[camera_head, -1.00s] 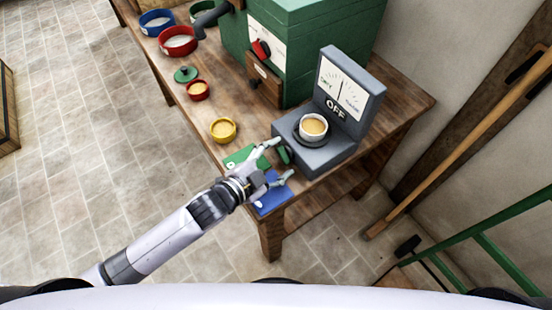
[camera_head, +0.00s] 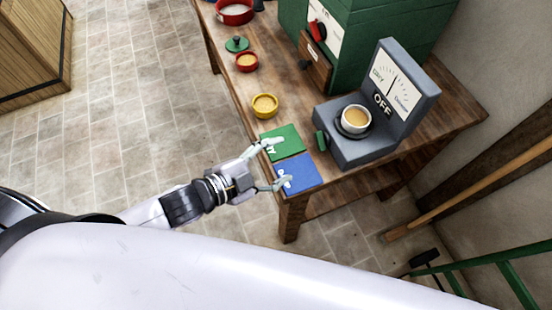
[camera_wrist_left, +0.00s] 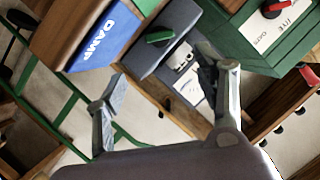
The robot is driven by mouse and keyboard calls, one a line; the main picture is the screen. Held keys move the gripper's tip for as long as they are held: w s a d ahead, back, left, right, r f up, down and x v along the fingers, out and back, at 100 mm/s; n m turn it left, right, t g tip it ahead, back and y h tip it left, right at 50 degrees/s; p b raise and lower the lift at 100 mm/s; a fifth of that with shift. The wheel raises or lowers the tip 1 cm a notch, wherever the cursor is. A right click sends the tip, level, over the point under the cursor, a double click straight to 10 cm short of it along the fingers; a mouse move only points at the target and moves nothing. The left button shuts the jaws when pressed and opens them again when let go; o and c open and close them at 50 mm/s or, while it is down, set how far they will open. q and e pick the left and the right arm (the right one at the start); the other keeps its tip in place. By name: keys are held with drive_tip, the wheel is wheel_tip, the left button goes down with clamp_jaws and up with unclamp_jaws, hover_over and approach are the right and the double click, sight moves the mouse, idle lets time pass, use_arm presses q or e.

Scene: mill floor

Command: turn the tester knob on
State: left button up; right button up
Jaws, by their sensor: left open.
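The grey tester (camera_head: 365,135) stands on the wooden table with a dial marked DRY at one end and an OFF sign. A cup of grain-coloured contents (camera_head: 355,119) sits on its plate. The green tester knob (camera_head: 321,141) is on its front left side; it also shows in the left wrist view (camera_wrist_left: 160,37). My left gripper (camera_head: 276,163) is open and empty, over the green and blue cards, apart from the knob and to its left. In the left wrist view the knob lies beyond the spread fingers. My right gripper is not in view.
A green card (camera_head: 283,141) and a blue card (camera_head: 298,173), marked DAMP, lie at the table's near edge. A yellow bowl (camera_head: 264,106) and a red bowl (camera_head: 246,62) stand farther back. A green machine (camera_head: 385,35) stands behind the tester.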

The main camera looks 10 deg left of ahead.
sight(317, 141)
use_arm(q)
drive_tip(key=shift+c, duration=0.3)
